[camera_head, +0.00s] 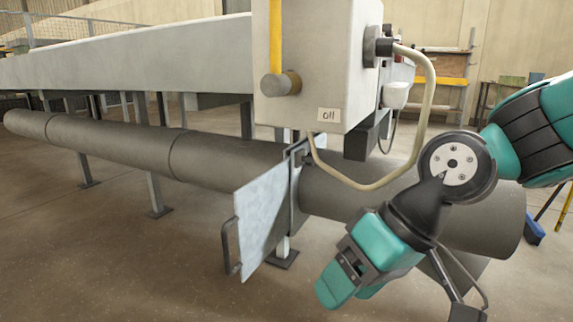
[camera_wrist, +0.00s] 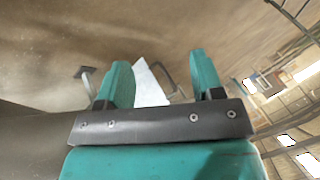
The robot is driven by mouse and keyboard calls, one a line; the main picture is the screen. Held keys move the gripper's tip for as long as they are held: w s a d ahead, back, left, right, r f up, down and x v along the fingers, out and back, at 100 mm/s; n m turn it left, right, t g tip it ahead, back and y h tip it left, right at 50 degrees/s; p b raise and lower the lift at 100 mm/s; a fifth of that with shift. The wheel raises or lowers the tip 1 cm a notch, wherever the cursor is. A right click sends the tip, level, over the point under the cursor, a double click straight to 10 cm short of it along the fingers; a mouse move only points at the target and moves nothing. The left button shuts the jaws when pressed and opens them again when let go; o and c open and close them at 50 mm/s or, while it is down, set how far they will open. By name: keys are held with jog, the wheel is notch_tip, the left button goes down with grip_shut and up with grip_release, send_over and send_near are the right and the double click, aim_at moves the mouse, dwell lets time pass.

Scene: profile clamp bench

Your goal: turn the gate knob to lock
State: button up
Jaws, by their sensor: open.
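A pale metal gate plate (camera_head: 262,215) stands upright beside the thick grey pipe, with a dark bar handle (camera_head: 230,247) on its left edge. A small dark fitting (camera_head: 298,157) sits at the plate's upper right corner; I cannot tell whether it is the gate knob. A round brownish knob (camera_head: 281,84) with a yellow bar above it is on the pale box. My gripper (camera_head: 348,288) is open and empty, low and to the right of the plate. In the wrist view the plate (camera_wrist: 150,86) shows beyond and between my fingers (camera_wrist: 162,80), apart from them.
The pale box (camera_head: 320,60) bears a small label and a hose (camera_head: 425,110) that loops down near my arm. The grey pipe (camera_head: 230,160) runs across under a long pale beam (camera_head: 130,60). A support foot (camera_head: 282,259) stands on the floor. Open floor lies in front left.

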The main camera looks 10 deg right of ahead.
jog(key=w+d+m+t+y, duration=0.1)
jog(key=w+m+t+y, duration=0.3)
jog(key=w, duration=0.9)
jog(key=m+t+b, duration=0.1)
jog(key=m+t, duration=0.9)
jog(key=m, duration=0.3)
send_near(315, 161)
jog(key=shift+h, duration=0.6)
jog(key=shift+a+r+b+x, duration=0.15)
jog(key=shift+b+x, duration=0.4)
jog(key=shift+x, duration=2.1)
jog(key=shift+a+r+b+x, duration=0.15)
jog(key=shift+b+x, duration=0.35)
jog(key=shift+x, duration=2.1)
jog(key=shift+s+d, duration=0.1)
jog(key=c, duration=0.9)
